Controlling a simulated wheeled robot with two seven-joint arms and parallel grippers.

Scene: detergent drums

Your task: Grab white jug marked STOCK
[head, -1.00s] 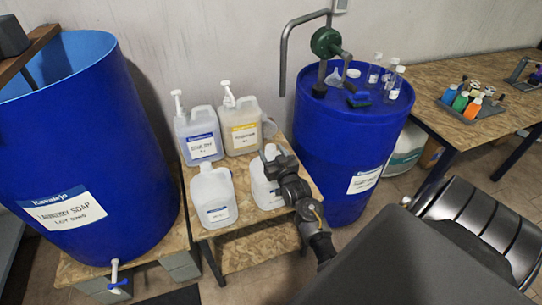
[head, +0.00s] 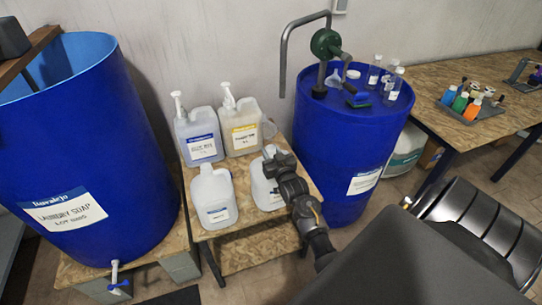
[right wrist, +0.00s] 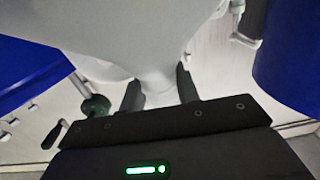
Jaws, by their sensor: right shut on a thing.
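Two white jugs with blue-edged labels stand at the front of the small wooden stand: a front left jug (head: 213,197) and a front right jug (head: 262,187). The print on both labels is too small to read, so I cannot tell which says STOCK. My right gripper (head: 273,158) is at the top of the front right jug and hides part of it. In the right wrist view, its fingers (right wrist: 159,92) are shut on the neck of a white jug (right wrist: 130,35). The jug appears upright on the stand. My left gripper is not in view.
Behind stand two pump jugs, one blue-labelled (head: 199,138) and one yellow-labelled (head: 240,127). A large blue drum (head: 85,150) is at left. Another blue drum (head: 345,135), with a green hand pump (head: 325,43) and bottles on top, is close at right.

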